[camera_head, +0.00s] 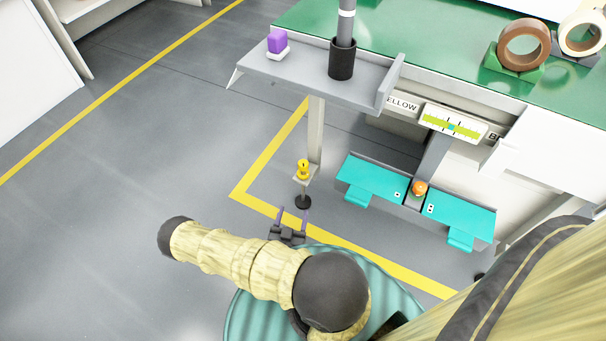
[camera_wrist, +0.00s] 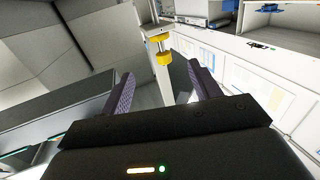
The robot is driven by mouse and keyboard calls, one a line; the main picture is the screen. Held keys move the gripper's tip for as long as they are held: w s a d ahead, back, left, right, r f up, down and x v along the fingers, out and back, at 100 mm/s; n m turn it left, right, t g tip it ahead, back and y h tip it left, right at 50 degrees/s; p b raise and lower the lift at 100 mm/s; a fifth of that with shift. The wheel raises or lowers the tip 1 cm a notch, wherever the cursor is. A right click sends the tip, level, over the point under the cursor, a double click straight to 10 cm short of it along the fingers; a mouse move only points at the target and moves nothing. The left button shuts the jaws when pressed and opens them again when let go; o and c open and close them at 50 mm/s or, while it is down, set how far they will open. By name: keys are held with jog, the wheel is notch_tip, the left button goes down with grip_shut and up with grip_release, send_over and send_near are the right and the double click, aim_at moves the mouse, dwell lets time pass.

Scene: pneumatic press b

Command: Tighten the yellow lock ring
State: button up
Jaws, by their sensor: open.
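The yellow lock ring (camera_head: 302,177) sits around a small post on a bracket low on the table's leg, with a yellow knob (camera_head: 303,166) just above it and a black round foot below. In the wrist view the yellow ring (camera_wrist: 164,58) and the yellow piece above it (camera_wrist: 158,38) show beyond the fingers, near the top middle. My gripper (camera_head: 293,212) is open and empty, short of the ring and below it in the head view. In the wrist view its two purple-grey fingers (camera_wrist: 158,82) stand wide apart, with the ring ahead between them and not touched.
Teal panels (camera_head: 372,178) with an orange button (camera_head: 419,188) stand to the right. The floor to the left is clear.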

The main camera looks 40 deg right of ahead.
aim_at(301, 178)
jog(key=b+x, duration=0.7)
jog(key=x, duration=0.9)
jog(key=shift+w+d+f, duration=0.15)
jog(key=shift+d+f, duration=0.05)
jog(key=shift+w+d+r, duration=0.15)
jog(key=shift+w+d, duration=0.15)
jog(key=c, duration=1)
jog(key=shift+m+g+h+b, duration=0.4)
jog(key=shift+g+b, duration=0.05)
jog(key=shift+g, duration=0.05)
